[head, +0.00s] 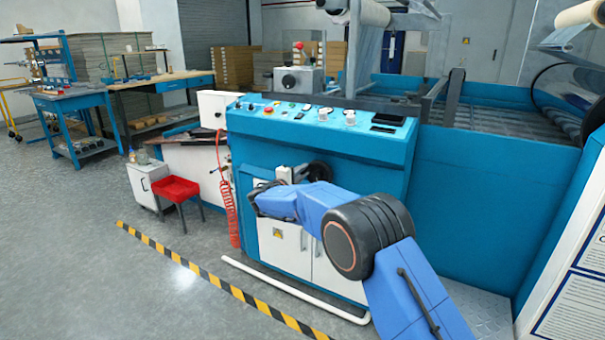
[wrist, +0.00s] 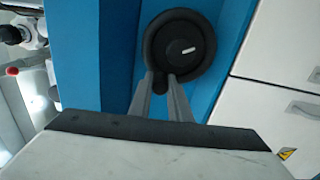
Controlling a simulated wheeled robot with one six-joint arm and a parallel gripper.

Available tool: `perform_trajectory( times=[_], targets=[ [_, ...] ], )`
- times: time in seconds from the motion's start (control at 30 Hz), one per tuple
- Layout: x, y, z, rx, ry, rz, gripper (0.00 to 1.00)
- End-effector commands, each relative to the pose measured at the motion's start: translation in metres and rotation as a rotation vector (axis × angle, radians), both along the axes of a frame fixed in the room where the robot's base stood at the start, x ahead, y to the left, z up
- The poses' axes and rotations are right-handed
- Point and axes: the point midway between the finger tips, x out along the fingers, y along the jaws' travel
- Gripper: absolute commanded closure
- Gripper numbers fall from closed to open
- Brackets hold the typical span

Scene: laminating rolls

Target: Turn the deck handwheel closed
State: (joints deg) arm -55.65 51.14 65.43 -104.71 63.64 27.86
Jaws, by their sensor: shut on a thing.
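The deck handwheel is a black round wheel with a pale mark at its hub, mounted on the blue machine front. In the wrist view the handwheel (wrist: 187,48) is in the upper middle, with a small black knob at its lower left rim. My gripper (wrist: 163,84) has its two grey fingers closed around that knob. In the head view the handwheel (head: 320,170) shows partly behind my blue arm. The gripper is mostly hidden there by the arm, and the knob cannot be made out.
The blue machine's control panel (head: 330,114) with buttons lies above the wheel. White cabinet doors (head: 285,247) are below it. A white pipe (head: 290,290) runs along the floor in front.

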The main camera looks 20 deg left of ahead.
Motion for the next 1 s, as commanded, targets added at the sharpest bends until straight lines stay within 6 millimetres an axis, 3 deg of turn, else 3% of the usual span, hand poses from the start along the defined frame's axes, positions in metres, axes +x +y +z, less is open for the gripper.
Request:
perform_trajectory(
  times=[0.13, 0.17, 0.23, 0.67, 1.0],
  targets=[
    [0.000, -0.001, -0.001, -0.001, 0.001, -0.002, 1.00],
    [0.000, -0.001, -0.001, -0.001, 0.001, -0.002, 0.81],
    [0.000, -0.001, -0.001, -0.001, 0.001, -0.002, 0.64],
    [-0.008, 0.001, -0.001, -0.002, 0.001, 0.001, 0.64],
    [-0.068, 0.006, 0.000, -0.002, 0.001, 0.001, 0.64]
  ],
)
